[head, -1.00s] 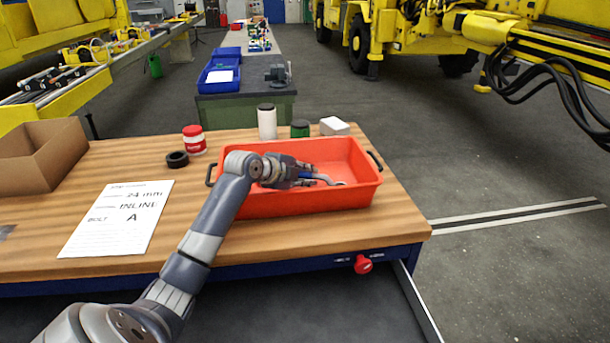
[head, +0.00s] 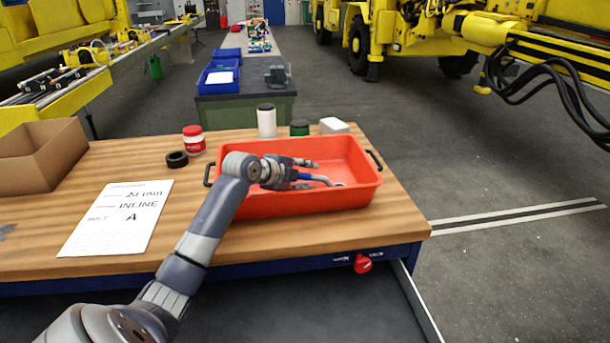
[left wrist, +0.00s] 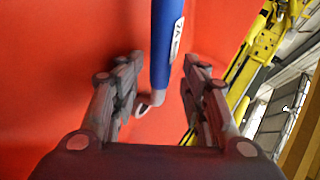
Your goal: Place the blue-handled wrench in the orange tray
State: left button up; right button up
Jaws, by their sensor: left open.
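The orange tray (head: 318,200) stands on the wooden bench. The blue-handled wrench (head: 318,178) lies in it, with part of the handle hidden by my left gripper. My left gripper (head: 307,175) is inside the tray area, its two fingers spread apart on either side of the handle. In the left wrist view the blue handle (left wrist: 166,45) runs between the open fingers (left wrist: 160,72), with clear gaps beside it, and a grey wrench end (left wrist: 150,100) shows below. My right gripper is not in view.
A printed sheet (head: 117,217) and a cardboard box (head: 38,158) are to the left. A black ring (head: 177,159), a red-and-white jar (head: 194,140), a white bottle (head: 266,122), a green-capped container (head: 299,128) and a white block (head: 333,126) stand behind the tray.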

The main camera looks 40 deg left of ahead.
pick_arm(q)
jog(key=v, duration=0.7)
jog(key=shift+s+a+r, duration=0.1)
jog(key=shift+s+r, duration=0.15)
